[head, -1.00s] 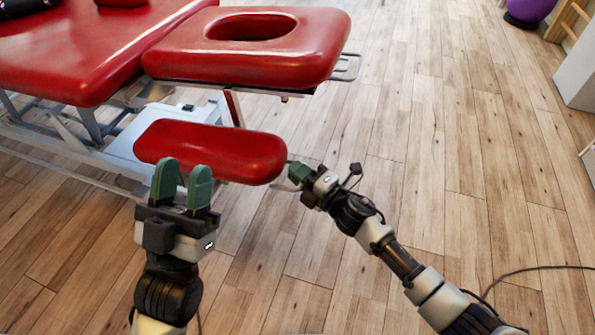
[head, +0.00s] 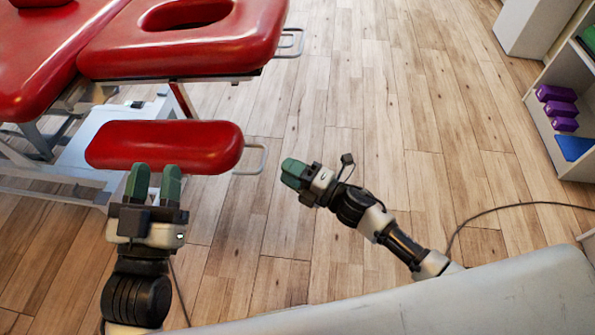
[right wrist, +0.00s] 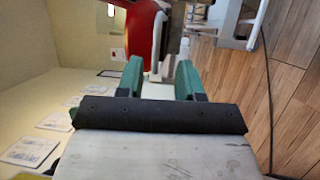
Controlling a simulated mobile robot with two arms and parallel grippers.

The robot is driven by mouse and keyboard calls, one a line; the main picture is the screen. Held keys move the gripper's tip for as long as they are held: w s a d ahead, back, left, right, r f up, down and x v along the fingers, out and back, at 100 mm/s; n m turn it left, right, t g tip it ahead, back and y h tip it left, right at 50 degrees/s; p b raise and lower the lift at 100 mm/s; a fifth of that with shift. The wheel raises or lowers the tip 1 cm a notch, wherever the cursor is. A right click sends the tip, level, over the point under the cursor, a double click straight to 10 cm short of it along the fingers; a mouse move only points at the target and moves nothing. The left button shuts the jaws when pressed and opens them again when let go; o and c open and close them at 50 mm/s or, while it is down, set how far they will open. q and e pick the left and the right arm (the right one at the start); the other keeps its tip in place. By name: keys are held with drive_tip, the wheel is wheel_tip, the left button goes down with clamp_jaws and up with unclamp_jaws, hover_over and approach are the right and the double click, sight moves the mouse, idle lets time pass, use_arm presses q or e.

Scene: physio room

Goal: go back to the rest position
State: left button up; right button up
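My left gripper (head: 154,172) is in the lower left of the head view, fingers pointing up the picture. Its two green fingers stand apart with nothing between them. In the picture it overlaps the lower edge of a red padded rest (head: 165,143). My right gripper (head: 290,170) is near the middle of the head view, over bare floor, right of the rest and clear of it. In the right wrist view its green fingers (right wrist: 158,77) are spread apart with an empty gap.
A red treatment table (head: 195,50) with a face opening stands at the upper left; the padded rest has a metal loop (head: 262,158) at its right end. A white shelf (head: 540,115) with purple blocks (head: 558,108) stands at the right. A cable (head: 500,208) crosses the open wooden floor.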

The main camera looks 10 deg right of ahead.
use_arm(q)
drive_tip(key=shift+w+f+g+y, duration=0.15)
drive_tip(key=shift+f+g+y, duration=0.15)
drive_tip(key=shift+f+g, duration=0.15)
use_arm(e)
drive_tip(key=shift+v, duration=1.05)
